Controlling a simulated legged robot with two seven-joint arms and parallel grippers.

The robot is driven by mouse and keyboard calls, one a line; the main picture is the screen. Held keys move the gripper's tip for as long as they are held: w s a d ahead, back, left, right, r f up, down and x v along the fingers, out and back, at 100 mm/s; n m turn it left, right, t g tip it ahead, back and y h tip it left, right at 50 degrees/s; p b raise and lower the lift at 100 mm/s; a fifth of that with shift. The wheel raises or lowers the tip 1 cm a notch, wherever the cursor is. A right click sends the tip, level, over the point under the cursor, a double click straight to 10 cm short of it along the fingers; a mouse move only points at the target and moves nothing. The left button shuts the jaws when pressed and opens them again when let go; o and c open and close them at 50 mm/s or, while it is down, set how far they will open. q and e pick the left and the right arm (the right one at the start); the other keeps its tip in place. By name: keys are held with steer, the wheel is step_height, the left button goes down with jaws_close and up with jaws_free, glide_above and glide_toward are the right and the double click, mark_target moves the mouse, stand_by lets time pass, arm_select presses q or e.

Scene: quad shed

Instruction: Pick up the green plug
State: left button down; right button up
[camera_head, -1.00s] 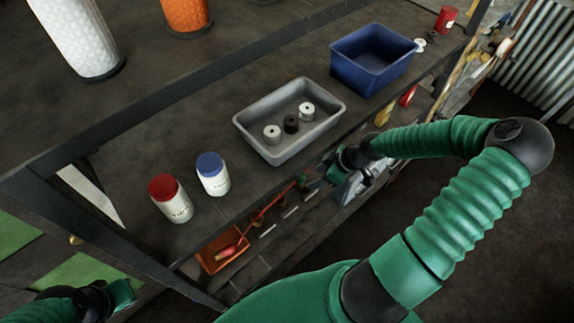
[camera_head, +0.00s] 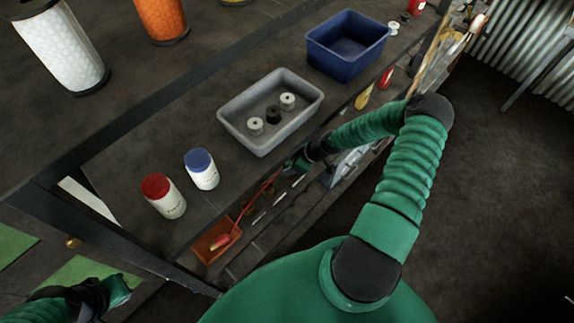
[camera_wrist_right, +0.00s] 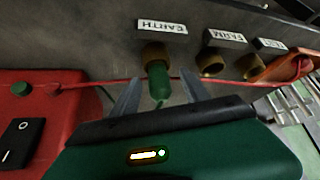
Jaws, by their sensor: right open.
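The green plug (camera_wrist_right: 158,84) shows in the right wrist view. It hangs from a brass socket (camera_wrist_right: 155,54) under a white label reading EARTH. My right gripper (camera_wrist_right: 162,88) is open, with one finger on each side of the plug. I cannot tell whether the fingers touch it. In the head view my right gripper (camera_head: 302,160) is small and partly hidden at the front edge of the bench, and the plug cannot be made out there. My left gripper (camera_head: 118,290) is at the lower left, its jaws unclear.
Other brass sockets (camera_wrist_right: 210,62) sit right of the plug, and a red box with a black switch (camera_wrist_right: 16,131) is at left. On the bench are a grey tray (camera_head: 240,138), a blue bin (camera_head: 340,65) and two jars (camera_head: 202,170). An orange tray (camera_head: 207,248) is below.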

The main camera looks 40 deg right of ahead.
steer(key=shift+d, duration=0.2)
steer(key=c, duration=1)
jaws_close()
steer(key=shift+a, duration=0.1)
